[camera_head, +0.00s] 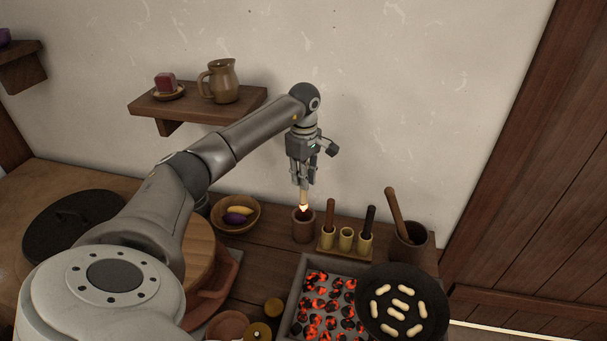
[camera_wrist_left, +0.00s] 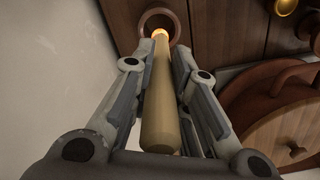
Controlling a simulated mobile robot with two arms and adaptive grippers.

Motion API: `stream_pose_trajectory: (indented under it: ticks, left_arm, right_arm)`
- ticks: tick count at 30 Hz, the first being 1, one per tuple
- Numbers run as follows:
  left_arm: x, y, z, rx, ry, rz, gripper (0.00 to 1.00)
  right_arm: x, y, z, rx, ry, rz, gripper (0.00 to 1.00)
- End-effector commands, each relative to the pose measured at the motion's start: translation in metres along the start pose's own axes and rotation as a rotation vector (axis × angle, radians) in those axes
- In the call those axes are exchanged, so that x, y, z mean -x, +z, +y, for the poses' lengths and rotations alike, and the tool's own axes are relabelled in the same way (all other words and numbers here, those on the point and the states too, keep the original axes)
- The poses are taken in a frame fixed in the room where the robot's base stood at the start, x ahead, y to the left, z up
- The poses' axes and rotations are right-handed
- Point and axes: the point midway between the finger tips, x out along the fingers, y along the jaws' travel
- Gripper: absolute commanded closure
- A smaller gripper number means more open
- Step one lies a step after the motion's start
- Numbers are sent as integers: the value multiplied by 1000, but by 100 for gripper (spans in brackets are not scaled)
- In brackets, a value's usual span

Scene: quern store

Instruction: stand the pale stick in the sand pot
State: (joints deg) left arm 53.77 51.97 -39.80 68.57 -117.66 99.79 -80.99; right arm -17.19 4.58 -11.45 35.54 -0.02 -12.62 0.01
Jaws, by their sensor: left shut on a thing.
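My left gripper (camera_head: 304,184) is shut on the pale stick (camera_head: 304,198) and points straight down. The stick hangs about upright between the fingers, its lower tip glowing orange. The small brown sand pot (camera_head: 302,230) stands on the wooden counter right below. The glowing tip is at the pot's mouth; I cannot tell whether it touches the sand. In the left wrist view the stick (camera_wrist_left: 160,100) runs between the two fingers, and its glowing end overlaps the opening of the pot (camera_wrist_left: 144,22). My right gripper is not in view.
Right of the pot stands a rack (camera_head: 327,243) of small cups, some holding dark sticks, then a brown mug (camera_head: 412,250) with a stick. In front are a brazier of glowing coals (camera_head: 318,309) and a black pan (camera_head: 373,323). A bowl (camera_head: 236,228) stands left.

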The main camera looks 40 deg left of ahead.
Motion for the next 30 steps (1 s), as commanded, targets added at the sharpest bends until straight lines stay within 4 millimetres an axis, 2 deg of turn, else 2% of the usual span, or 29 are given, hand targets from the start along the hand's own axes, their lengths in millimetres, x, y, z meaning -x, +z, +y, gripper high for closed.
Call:
stream_pose_trajectory:
  ticks: [1, 5, 21, 30]
  left_arm:
    - [-10, 0, 0, 0, -1, -1, 100]
    - [-23, 0, 0, -1, 0, 0, 100]
    - [-75, 0, 0, 1, -1, 1, 100]
    - [-84, 0, 0, 1, 0, 0, 100]
  right_arm:
    - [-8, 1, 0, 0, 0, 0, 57]
    - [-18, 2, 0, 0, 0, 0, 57]
    - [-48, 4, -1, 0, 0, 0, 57]
    - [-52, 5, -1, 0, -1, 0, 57]
